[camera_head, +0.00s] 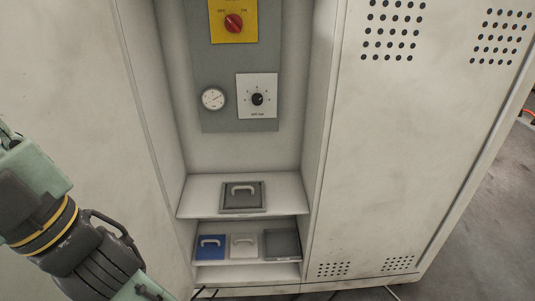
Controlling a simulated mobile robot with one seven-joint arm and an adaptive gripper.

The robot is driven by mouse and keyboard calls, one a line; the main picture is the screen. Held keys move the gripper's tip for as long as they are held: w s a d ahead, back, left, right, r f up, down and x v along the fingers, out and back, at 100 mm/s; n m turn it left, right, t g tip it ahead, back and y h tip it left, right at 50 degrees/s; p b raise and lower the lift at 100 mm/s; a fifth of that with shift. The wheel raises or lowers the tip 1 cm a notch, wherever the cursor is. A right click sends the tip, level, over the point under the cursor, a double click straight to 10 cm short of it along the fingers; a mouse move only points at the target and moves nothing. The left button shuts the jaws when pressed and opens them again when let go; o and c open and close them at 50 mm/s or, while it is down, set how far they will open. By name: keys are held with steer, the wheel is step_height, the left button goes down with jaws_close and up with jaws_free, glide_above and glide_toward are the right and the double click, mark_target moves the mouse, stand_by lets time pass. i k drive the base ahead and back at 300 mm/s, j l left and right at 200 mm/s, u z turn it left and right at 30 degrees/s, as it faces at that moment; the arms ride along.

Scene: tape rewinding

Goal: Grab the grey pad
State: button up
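The grey pad (230,202) is a dark grey square plate with a light handle on top. It lies on the upper shelf (192,197) of the cabinet recess, near the middle of the picture. Part of my arm (85,250) shows at the lower left, to the left of the recess and apart from the pad. My gripper is outside the picture, so its opening cannot be seen.
The lower shelf holds a blue pad (210,254), a white pad (243,252) and an empty-looking grey square (284,244). Side walls bound the recess. Above are a red rotary switch (234,23), a gauge (213,99) and a black knob (257,99). Thin dark lines cross the bottom edge.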

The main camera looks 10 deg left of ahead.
mark_target(240, 196)
steer(key=i+l+u, duration=0.55)
steer(key=u, duration=0.2)
steer(key=i+l+u, duration=0.15)
steer(key=l+u, duration=0.2)
steer(key=l, duration=0.2)
